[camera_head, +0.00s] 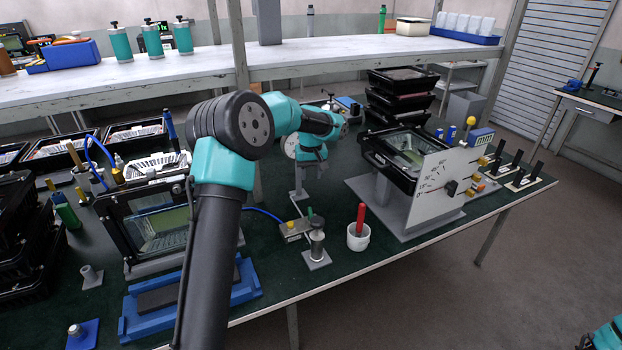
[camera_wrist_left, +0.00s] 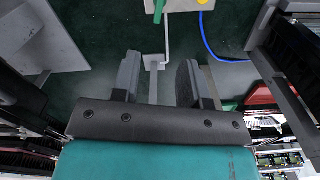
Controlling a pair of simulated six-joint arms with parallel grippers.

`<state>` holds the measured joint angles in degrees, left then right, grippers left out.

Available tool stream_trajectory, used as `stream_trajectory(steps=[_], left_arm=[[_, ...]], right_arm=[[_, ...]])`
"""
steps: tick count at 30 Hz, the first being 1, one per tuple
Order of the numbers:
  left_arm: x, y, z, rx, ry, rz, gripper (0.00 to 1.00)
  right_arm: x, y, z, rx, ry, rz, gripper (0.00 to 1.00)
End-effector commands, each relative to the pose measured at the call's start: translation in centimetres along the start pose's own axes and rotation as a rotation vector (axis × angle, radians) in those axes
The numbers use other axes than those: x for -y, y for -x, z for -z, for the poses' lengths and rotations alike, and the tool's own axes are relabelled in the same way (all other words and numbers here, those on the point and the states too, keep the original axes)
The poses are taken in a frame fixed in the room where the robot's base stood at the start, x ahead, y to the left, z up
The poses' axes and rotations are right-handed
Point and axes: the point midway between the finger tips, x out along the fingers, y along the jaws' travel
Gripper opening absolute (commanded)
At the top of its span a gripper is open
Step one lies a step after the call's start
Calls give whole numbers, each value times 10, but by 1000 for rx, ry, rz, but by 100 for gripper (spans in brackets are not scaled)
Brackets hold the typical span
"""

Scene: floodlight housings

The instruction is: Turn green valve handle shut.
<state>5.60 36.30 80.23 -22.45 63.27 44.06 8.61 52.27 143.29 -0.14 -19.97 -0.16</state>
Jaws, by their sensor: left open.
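The green valve handle (camera_head: 310,214) shows as a small upright green piece by a grey valve block (camera_head: 294,231) near the table's front middle. In the left wrist view a green handle (camera_wrist_left: 158,11) sits at the top edge, partly cut off, beside a yellow piece (camera_wrist_left: 203,3). My left gripper (camera_wrist_left: 158,76) is open and empty, with the handle ahead of its fingertips and apart from them. My right gripper is not in view.
A blue hose (camera_head: 263,214) runs to the valve block. A round white gauge (camera_head: 291,146) on a grey stand is close to my left wrist. A white cup (camera_head: 358,238) with a red-handled tool and a metal post (camera_head: 317,242) stand nearby. A dial panel (camera_head: 435,188) is to the right.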

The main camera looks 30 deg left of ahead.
Motion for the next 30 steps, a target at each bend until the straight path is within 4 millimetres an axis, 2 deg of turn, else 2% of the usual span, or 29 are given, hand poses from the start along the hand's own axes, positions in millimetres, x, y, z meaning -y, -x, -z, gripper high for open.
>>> stream_trajectory(steps=[20, 26, 30], left_arm=[[0, -1, 7, 1, 0, 1, 40], [0, -16, 7, 2, 0, 2, 40], [0, -36, 6, 3, -1, 3, 40]], right_arm=[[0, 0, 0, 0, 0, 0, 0], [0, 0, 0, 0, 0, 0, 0], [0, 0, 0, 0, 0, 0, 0]])
